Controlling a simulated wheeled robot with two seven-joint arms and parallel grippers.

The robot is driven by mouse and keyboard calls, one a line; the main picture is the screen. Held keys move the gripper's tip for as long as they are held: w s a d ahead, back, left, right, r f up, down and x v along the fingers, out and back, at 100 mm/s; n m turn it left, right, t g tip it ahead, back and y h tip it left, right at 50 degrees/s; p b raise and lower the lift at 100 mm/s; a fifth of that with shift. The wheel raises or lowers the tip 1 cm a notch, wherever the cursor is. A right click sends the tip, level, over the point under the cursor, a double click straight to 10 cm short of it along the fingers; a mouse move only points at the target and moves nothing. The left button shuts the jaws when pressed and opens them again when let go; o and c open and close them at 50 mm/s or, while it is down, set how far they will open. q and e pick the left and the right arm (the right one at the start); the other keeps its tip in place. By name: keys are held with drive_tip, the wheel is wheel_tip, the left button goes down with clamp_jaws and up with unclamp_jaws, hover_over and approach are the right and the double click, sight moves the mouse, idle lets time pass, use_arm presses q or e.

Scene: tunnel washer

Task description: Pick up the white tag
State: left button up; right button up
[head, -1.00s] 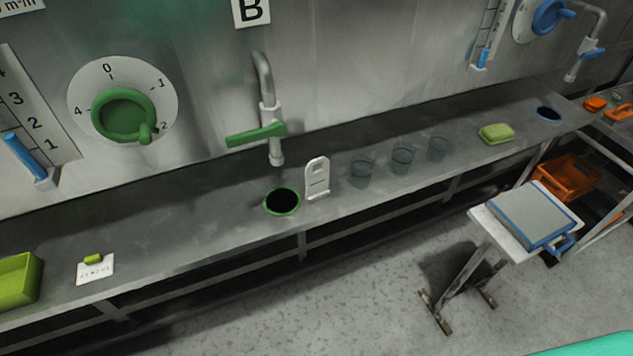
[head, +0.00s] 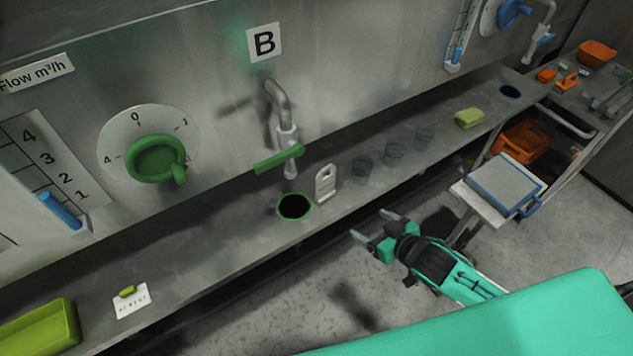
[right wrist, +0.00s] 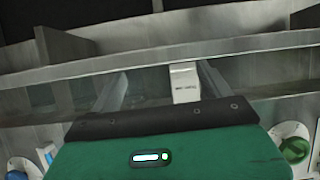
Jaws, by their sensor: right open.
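An upright white tag (head: 326,184) with a hole near its top stands on the steel ledge, just right of a green-rimmed drain hole (head: 294,206). A white tag-like piece with small dark print also shows in the right wrist view (right wrist: 185,84), near the right-hand finger; it looks like the same one. My right gripper (head: 370,226) is open and empty, in front of the ledge, lower and to the right of the tag in the head view. A flat white card (head: 132,302) with print lies further left, with a small green block on it. My left gripper is not in view.
Several clear glasses (head: 394,156) stand right of the tag, then a green sponge-like block (head: 469,118). A tap with a green lever (head: 279,159) hangs above the drain. A green tray (head: 40,328) sits at far left. A small stand (head: 500,185) is at right.

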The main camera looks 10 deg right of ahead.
approach(328, 197)
drive_tip(key=w, duration=0.1)
drive_tip(key=w+f+p, duration=0.1)
drive_tip(key=w+y+p, duration=0.1)
drive_tip(key=shift+w+a+f, duration=0.25)
drive_tip(key=shift+a+f, duration=0.1)
drive_tip(key=shift+w+a+f+p, duration=0.1)
drive_tip(key=shift+w+a+p, duration=0.1)
drive_tip(key=shift+w+p, duration=0.35)
drive_tip(key=p+x, duration=0.1)
drive_tip(key=x, duration=0.2)
drive_tip(key=shift+s+a+f+p, duration=0.1)
drive_tip(key=shift+s+a+p, duration=0.1)
drive_tip(key=shift+p, duration=0.15)
drive_tip(key=shift+w+a+f, duration=0.2)
drive_tip(key=shift+w+f, duration=0.15)
drive_tip(key=shift+w, duration=0.15)
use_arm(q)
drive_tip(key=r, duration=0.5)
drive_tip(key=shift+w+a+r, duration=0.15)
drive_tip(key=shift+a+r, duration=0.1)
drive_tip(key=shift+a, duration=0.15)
use_arm(e)
drive_tip(key=c, duration=1.1)
